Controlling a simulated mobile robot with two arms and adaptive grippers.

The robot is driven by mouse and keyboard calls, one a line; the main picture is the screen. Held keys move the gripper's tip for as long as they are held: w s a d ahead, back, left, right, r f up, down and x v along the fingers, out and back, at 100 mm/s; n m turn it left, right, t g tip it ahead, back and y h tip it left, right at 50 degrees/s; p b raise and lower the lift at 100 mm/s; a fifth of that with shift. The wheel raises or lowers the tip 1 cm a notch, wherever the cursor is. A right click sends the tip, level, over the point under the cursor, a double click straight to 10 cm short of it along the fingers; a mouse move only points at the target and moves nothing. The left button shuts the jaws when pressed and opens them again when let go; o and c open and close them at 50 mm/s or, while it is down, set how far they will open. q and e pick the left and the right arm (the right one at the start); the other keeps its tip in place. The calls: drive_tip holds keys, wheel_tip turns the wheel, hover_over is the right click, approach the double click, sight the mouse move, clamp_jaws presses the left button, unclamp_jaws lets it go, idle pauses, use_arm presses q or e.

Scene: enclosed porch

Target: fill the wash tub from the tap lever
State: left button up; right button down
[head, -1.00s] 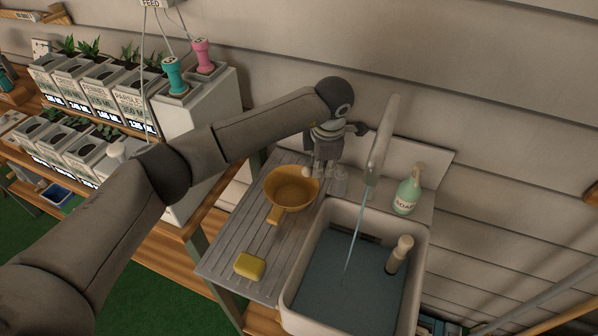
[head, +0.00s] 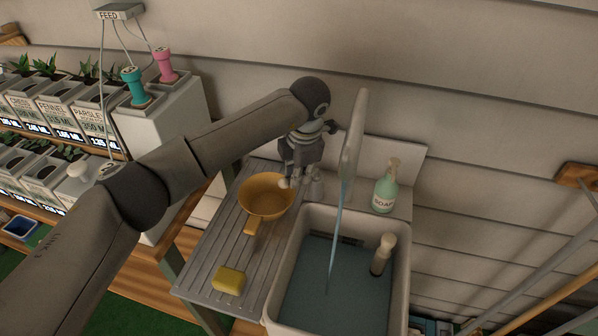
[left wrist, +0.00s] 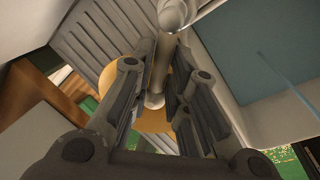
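The wash tub (head: 401,285) is a pale sink with blue-grey water (head: 335,290) in it, also at the right of the left wrist view (left wrist: 270,45). A thin stream runs from the tall pale tap (head: 352,140) into the tub. A light-topped post (head: 383,252) stands in the water. My left gripper (head: 299,180) is at the tap's base, left of the spout. In the left wrist view, its fingers (left wrist: 167,60) close in on both sides of a pale rod, the tap lever (left wrist: 162,75). My right gripper is out of view.
An orange pan (head: 266,195) and a yellow sponge (head: 229,281) lie on the ribbed drainboard (head: 205,255) left of the tub. A green soap bottle (head: 385,190) stands behind the tub. Labelled planters (head: 60,115) and a white feed box (head: 170,120) fill the left shelf.

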use_arm(q)
drive_tip(key=o, duration=0.3)
drive_tip(key=shift+a, duration=0.4)
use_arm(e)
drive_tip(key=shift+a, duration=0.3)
use_arm(q)
drive_tip(key=shift+d, duration=0.1)
drive_tip(key=shift+d+r, duration=0.1)
drive_tip(key=shift+r, duration=0.2)
wheel_tip(320, 180, up, 11)
drive_tip(key=s, duration=0.2)
drive_tip(key=shift+s+d, duration=0.15)
drive_tip(key=shift+d, duration=0.05)
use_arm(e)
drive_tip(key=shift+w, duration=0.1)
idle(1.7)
